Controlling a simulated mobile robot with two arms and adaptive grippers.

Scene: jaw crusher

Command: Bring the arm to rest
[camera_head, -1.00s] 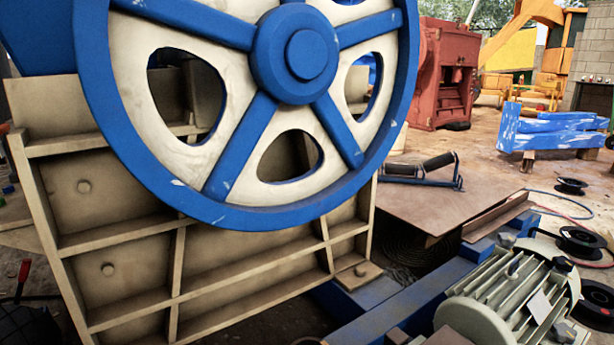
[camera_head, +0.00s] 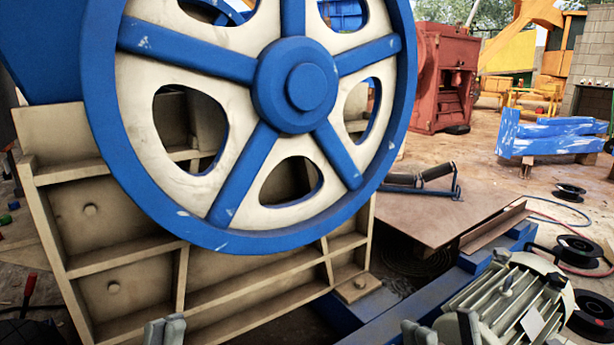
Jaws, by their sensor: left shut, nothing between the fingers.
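My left gripper (camera_head: 165,331) shows only its fingertips at the bottom edge, left of centre. They are close together with nothing between them, in front of the lower part of the beige ribbed crusher frame. My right gripper (camera_head: 441,330) shows two grey fingertips at the bottom edge, right of centre. They stand apart, in front of the near end of the grey finned motor (camera_head: 515,305). I see nothing held between them. The rest of both arms is out of view.
The crusher's large blue-and-cream flywheel (camera_head: 220,70) and its beige ribbed frame (camera_head: 110,235) fill the left and centre. A blue base beam (camera_head: 400,318) runs beside the motor. A brown plate (camera_head: 440,215) and cable reels (camera_head: 585,250) lie further right.

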